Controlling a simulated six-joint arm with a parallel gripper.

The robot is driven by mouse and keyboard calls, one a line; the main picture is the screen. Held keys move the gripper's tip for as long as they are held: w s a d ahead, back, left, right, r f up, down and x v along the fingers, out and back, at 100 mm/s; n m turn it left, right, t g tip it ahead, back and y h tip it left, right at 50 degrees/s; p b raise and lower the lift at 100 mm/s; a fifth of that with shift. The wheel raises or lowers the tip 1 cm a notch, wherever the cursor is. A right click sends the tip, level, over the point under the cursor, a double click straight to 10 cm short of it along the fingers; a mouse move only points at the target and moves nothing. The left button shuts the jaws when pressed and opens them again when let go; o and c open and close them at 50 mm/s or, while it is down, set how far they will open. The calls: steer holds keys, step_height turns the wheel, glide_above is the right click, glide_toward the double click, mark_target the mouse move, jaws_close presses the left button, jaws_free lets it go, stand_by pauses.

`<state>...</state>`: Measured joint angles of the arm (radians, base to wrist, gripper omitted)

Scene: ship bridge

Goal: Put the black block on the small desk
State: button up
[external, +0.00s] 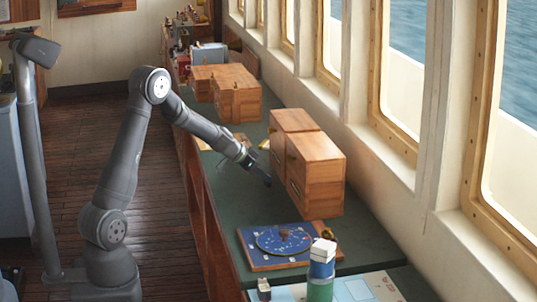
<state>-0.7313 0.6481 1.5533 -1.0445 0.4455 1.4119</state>
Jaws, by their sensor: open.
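My gripper (263,178) hangs over the green counter top (228,194), left of the wooden drawer boxes. It is open, and I see nothing held in it. I cannot make out a black block for certain. A small dark grey thing with a pale top (264,289) stands at the near edge of the counter, but it is too small to identify. I cannot tell which surface is the small desk.
Wooden drawer boxes (315,185) stand by the windows, with more boxes (235,97) farther back. A blue board with a round dial (284,240) lies nearer. A white, blue and green stack (321,270) stands on a pale chart (368,288). Counter left of the boxes is mostly clear.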

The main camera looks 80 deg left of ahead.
mark_target(271, 189)
steer(key=shift+x, duration=2.6)
steer(key=shift+r, duration=0.1)
steer(key=c, duration=1.1)
steer(key=shift+c, duration=0.2)
steer(key=shift+r, duration=0.1)
